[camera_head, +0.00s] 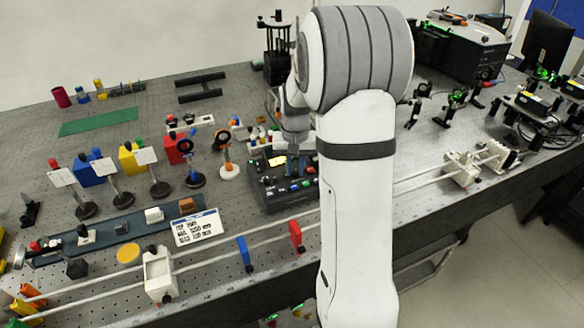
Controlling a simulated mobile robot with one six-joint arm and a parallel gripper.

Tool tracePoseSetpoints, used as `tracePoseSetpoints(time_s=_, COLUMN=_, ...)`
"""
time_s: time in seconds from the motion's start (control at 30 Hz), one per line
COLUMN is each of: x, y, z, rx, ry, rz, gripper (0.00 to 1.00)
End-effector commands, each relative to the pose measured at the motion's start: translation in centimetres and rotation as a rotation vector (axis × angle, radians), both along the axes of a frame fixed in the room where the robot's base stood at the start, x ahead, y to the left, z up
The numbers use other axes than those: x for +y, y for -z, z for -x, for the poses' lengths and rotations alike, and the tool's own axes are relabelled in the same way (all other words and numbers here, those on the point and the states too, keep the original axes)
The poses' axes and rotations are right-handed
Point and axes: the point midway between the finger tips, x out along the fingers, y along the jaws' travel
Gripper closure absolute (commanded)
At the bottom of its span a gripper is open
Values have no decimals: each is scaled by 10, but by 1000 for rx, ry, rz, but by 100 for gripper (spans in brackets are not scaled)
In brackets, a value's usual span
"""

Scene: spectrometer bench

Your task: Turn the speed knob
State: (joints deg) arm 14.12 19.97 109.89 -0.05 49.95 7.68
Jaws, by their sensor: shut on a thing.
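A dark control box (274,203) with several small coloured buttons and knobs and a yellow display stands on the bench near the middle of the head view. My gripper (293,166) points down over the top of the box, at its upper right part. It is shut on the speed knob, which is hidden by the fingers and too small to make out. I cannot tell which way the knob is turned. My white arm covers the right side of the box.
A white rail with a red holder (296,236) and a blue holder (244,254) runs in front of the box. A post with an orange ring (226,155) stands close on its left. A printed card (198,228) lies front left.

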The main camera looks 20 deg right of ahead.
Motion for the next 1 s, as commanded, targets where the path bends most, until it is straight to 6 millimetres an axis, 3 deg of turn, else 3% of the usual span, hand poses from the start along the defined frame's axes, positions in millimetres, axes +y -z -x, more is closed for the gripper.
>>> tracePoseSetpoints(time_s=0.3, x=2, y=4, z=4, rx=17, ry=-1, rz=-4, gripper=100)
tracePoseSetpoints(time_s=0.33, x=2, y=4, z=4, rx=16, ry=-1, rz=-4, gripper=79)
tracePoseSetpoints(time_s=0.57, x=1, y=2, z=2, rx=9, ry=-1, rz=-2, gripper=60)
tracePoseSetpoints(time_s=0.83, x=1, y=-1, z=1, rx=5, ry=-2, rz=-2, gripper=60)
tracePoseSetpoints(time_s=1.0, x=1, y=-21, z=0, rx=2, ry=-2, rz=-1, gripper=60)
